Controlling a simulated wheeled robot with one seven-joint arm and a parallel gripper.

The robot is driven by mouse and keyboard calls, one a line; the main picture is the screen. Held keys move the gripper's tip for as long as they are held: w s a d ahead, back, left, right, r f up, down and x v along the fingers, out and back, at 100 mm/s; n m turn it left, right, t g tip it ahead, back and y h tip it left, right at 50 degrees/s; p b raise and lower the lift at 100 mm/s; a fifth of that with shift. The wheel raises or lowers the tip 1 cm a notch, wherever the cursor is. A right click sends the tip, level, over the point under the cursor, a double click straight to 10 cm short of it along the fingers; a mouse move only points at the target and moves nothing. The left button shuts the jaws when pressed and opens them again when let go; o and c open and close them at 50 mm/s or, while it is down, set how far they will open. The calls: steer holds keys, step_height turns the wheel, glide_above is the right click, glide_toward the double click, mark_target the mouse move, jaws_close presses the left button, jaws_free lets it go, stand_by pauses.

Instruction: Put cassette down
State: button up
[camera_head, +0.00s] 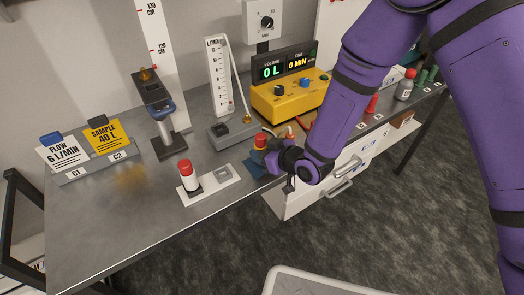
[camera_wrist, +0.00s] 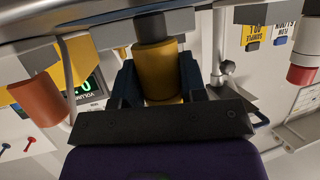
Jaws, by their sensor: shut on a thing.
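A cassette with a red top and a yellow body (camera_head: 260,141) is at the bench's front edge in the head view. My gripper (camera_head: 272,158) is shut on it. In the wrist view the cassette's yellow body (camera_wrist: 157,70) sits between the two dark fingers of my gripper (camera_wrist: 160,82). Whether its base touches the bench cannot be told. A white holder plate (camera_head: 222,183) lies left of my gripper. A white cassette with a red cap (camera_head: 188,176) stands upright at its left end. The right-hand opening of the plate looks empty.
A yellow pump box (camera_head: 288,97) with a lit display (camera_head: 286,68) stands behind my gripper. A flow meter (camera_head: 219,78) and a stand (camera_head: 167,145) are behind the holder. Cards (camera_head: 104,136) stand at left. The front-left bench top (camera_head: 110,235) is clear.

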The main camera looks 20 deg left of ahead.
steer(key=shift+f, duration=0.1)
steer(key=o, duration=0.9)
steer(key=v, duration=1.2)
steer(key=shift+r, duration=0.25)
